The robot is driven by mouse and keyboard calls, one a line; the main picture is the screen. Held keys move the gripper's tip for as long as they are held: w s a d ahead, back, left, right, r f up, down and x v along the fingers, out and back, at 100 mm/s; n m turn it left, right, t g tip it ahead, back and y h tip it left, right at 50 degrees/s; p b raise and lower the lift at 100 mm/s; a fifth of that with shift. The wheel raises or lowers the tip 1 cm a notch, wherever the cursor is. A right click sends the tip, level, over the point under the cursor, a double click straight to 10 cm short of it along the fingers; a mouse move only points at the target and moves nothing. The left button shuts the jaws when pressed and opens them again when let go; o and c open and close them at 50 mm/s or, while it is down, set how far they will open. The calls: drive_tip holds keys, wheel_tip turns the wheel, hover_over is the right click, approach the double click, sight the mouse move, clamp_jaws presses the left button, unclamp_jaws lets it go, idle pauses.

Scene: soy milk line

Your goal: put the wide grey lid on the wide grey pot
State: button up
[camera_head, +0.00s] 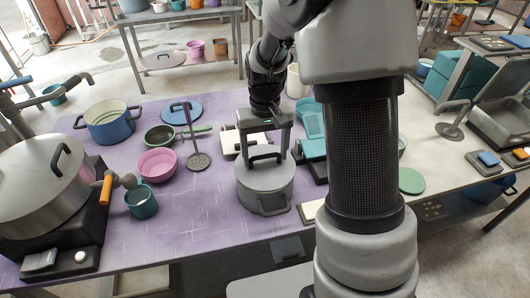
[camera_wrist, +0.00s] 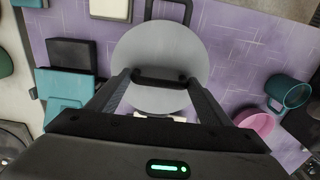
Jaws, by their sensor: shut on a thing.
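The wide grey pot (camera_head: 266,203) stands on the purple cloth near the table's front edge; in the wrist view a dark loop handle of it (camera_wrist: 168,8) shows past the lid. The wide grey lid (camera_head: 262,178) is over the pot's mouth, level and roughly centred; it also shows as a grey disc in the wrist view (camera_wrist: 160,45). I cannot tell whether it rests on the rim or hangs slightly above. My gripper (camera_head: 265,155) points down and is shut on the lid's dark handle (camera_wrist: 160,78). The pot's inside is hidden.
A pink bowl (camera_head: 157,164), a teal mug (camera_head: 141,201), a ladle (camera_head: 198,160) and a blue pot (camera_head: 112,125) stand to the left. A large steel pot (camera_head: 40,185) is at far left. Teal and black items (camera_head: 313,145) lie close right. Purple cloth is clear at front left.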

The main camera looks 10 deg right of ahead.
drive_tip(key=shift+f+b, duration=0.3)
drive_tip(key=shift+f, duration=0.2)
drive_tip(key=o, duration=1.4)
drive_tip(key=shift+r, duration=0.15)
